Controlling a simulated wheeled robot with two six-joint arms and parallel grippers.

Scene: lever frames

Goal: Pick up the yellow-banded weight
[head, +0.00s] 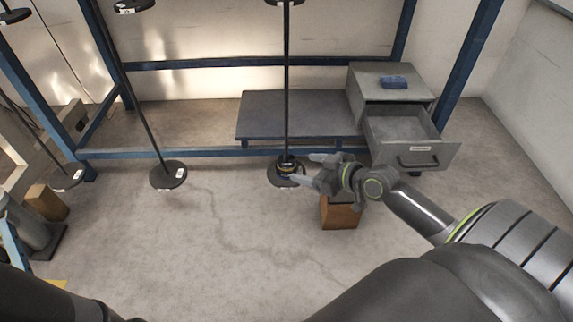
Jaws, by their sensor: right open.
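A small dark weight with a yellowish band (287,166) sits on a round black hanging pan (280,183) at the foot of the middle rod. My right gripper (301,168) reaches in from the right, with its open fingers pointing left at the weight. One fingertip is close to the weight's right side and the other lies over the pan. I cannot tell whether either touches. The gripper partly hides the pan's right side. My left gripper is not in view.
Another black pan (168,176) hangs to the left, empty but for a white tag. A brown block (340,213) stands below my right gripper. A low grey table (290,112) and a cabinet with an open drawer (402,135) stand behind. A blue object (394,82) lies on the cabinet.

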